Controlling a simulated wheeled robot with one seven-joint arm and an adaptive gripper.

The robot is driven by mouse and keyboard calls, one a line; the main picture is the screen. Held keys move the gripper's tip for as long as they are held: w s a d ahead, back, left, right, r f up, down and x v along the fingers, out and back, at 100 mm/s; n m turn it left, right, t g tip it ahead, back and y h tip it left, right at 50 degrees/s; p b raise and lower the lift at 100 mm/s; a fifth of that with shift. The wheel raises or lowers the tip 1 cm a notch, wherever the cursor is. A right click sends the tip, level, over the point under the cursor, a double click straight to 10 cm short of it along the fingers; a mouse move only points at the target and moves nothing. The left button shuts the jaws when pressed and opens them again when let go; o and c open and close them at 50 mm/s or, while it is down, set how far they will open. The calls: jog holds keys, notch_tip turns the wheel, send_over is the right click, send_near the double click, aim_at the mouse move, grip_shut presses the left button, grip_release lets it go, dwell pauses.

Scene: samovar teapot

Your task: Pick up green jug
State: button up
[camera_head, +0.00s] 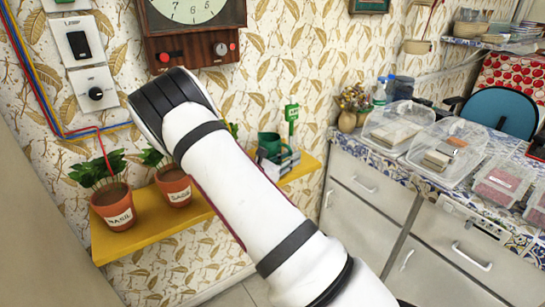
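A dark green jug (269,146) stands toward the right end of the yellow wall shelf, just right of my white arm. Its lower part is partly covered by a grey item in front of it. My arm crosses the middle of the view from the lower right up to a black-capped joint in front of the wall. My gripper does not show, so its distance from the jug and its opening cannot be seen.
The yellow shelf (150,226) also holds basil pots (119,209) and (174,187) at left, and an upright green tool (291,116) beside the jug. A wooden clock (194,48) hangs above. A tiled counter (352,146) with clear containers stands right.

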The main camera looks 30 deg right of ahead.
aim_at(289, 149)
grip_shut()
jog(key=shift+r, duration=0.2)
jog(key=shift+r, duration=1.45)
jog(key=shift+s+a+r+p, duration=0.1)
jog(key=shift+s+r+p, duration=0.1)
jog(key=shift+s+p, duration=0.1)
jog(key=s+a+p, duration=0.1)
jog(key=s+a, duration=0.3)
jog(key=s, duration=0.2)
jog(key=s+a+r, duration=0.1)
jog(key=s+a, duration=0.3)
jog(key=s, duration=0.2)
jog(key=shift+s+a+r+p, duration=0.15)
jog(key=shift+s+r+p, duration=0.05)
jog(key=shift+s+p, duration=0.2)
dwell(1.1)
